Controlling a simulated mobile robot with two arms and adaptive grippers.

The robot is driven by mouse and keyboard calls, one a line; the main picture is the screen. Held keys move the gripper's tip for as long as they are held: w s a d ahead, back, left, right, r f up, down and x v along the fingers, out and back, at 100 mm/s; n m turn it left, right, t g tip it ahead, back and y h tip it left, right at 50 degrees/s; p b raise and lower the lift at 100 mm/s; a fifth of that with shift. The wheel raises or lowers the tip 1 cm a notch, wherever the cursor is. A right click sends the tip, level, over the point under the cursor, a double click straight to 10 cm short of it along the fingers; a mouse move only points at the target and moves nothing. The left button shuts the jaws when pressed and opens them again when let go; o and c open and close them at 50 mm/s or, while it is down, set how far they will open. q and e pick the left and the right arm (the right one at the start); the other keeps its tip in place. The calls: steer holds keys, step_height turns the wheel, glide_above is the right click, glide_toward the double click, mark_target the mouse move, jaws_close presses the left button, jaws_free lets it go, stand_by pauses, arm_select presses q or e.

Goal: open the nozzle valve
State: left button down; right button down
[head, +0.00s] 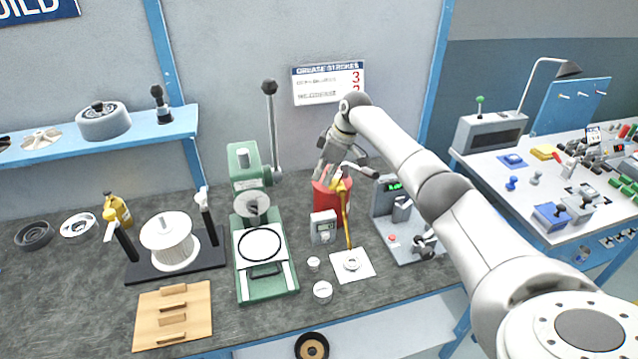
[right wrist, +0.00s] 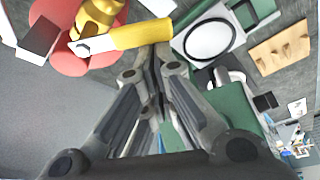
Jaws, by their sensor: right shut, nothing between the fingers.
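A red canister (head: 330,196) stands at the back of the bench, with a thin yellow nozzle pipe (head: 347,222) running down from its top toward a white pad. In the right wrist view the red canister (right wrist: 72,62) shows a yellow fitting (right wrist: 100,16) on top and a yellow bar (right wrist: 140,35) with a silver end. I cannot tell which of these parts is the valve. My right gripper (head: 321,172) is over the canister top. In the right wrist view its shut, empty fingertips (right wrist: 158,55) are right by the yellow bar; contact is unclear. My left gripper is not in view.
A green press (head: 245,168) with a tall lever stands left of the canister. A small grey meter (head: 323,227) stands in front of it, and a grey test stand (head: 386,200) is at its right. The white pad (head: 365,273) holds a ring.

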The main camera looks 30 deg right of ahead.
steer(key=n, duration=0.1)
steer(key=s+n+g, duration=0.1)
steer(key=n, duration=0.1)
steer(key=d+n+y+b, duration=0.1)
steer(key=shift+s+f+n, duration=0.25)
steer(key=shift+s+n, duration=0.05)
steer(key=shift+s, duration=0.05)
steer(key=shift+s+d, duration=0.25)
steer(key=shift+s, duration=0.1)
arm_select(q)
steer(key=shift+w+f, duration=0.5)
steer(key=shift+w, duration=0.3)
arm_select(e)
steer(key=shift+w+d+f+b, duration=0.1)
steer(key=shift+w+d+b, duration=0.15)
steer(key=shift+w+b, duration=0.7)
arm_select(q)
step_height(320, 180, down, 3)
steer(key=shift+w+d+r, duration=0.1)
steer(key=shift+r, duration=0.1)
arm_select(e)
steer(key=shift+s, duration=0.2)
